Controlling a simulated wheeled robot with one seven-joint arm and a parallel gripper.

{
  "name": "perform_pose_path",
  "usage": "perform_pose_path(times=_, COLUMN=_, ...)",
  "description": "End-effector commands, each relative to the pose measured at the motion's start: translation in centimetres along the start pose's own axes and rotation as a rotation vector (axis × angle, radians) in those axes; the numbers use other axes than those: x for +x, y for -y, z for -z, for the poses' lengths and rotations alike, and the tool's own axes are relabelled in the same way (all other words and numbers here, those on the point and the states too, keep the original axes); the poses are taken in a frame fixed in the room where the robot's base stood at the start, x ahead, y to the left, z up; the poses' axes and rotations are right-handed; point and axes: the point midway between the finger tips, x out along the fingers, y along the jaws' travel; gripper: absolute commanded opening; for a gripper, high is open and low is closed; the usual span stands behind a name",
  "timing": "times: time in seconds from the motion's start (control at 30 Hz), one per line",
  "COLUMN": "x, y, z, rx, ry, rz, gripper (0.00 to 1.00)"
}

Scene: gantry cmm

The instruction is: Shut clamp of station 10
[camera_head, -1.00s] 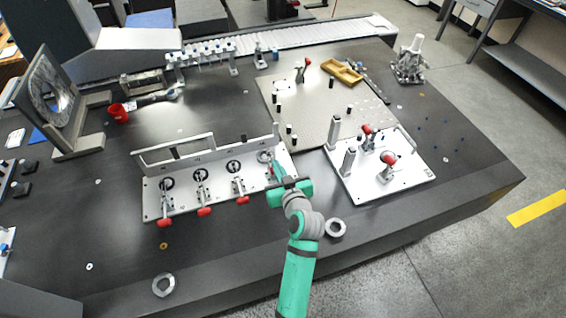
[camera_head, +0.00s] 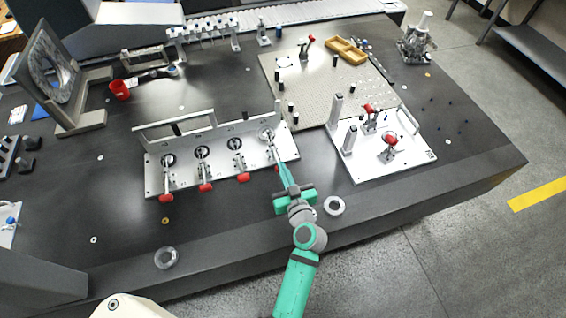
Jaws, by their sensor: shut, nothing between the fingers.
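A white fixture plate (camera_head: 222,184) on the dark table carries a row of several toggle clamps with red handles in front of a slotted upright rail. The rightmost clamp (camera_head: 267,136) is in front of my gripper; its red handle (camera_head: 277,168) is mostly hidden behind the green fingers. My gripper (camera_head: 282,163) is shut and empty, its fingertips beside that clamp's arm; I cannot tell whether they touch. The other clamps' handles (camera_head: 166,198) (camera_head: 206,187) (camera_head: 243,177) point toward the front of the table. I cannot read which station is number 10.
A second white plate (camera_head: 370,168) with two red-handled clamps and grey posts stands to the right. A perforated plate (camera_head: 318,105) lies behind. A loose metal ring (camera_head: 334,205) is close to my wrist on the right; another (camera_head: 166,258) lies front left.

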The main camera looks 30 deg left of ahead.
Motion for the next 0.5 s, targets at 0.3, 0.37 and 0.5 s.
perform_pose_path(times=0.3, x=-0.4, y=0.1, z=-2.8, rx=0.004, ry=0.021, rz=0.001, gripper=0.0)
perform_pose_path(times=0.37, x=-0.5, y=0.0, z=-3.0, rx=0.004, ry=0.022, rz=0.0, gripper=0.0)
perform_pose_path(times=0.5, x=-0.5, y=-0.1, z=-3.3, rx=0.004, ry=0.022, rz=-0.001, gripper=0.0)
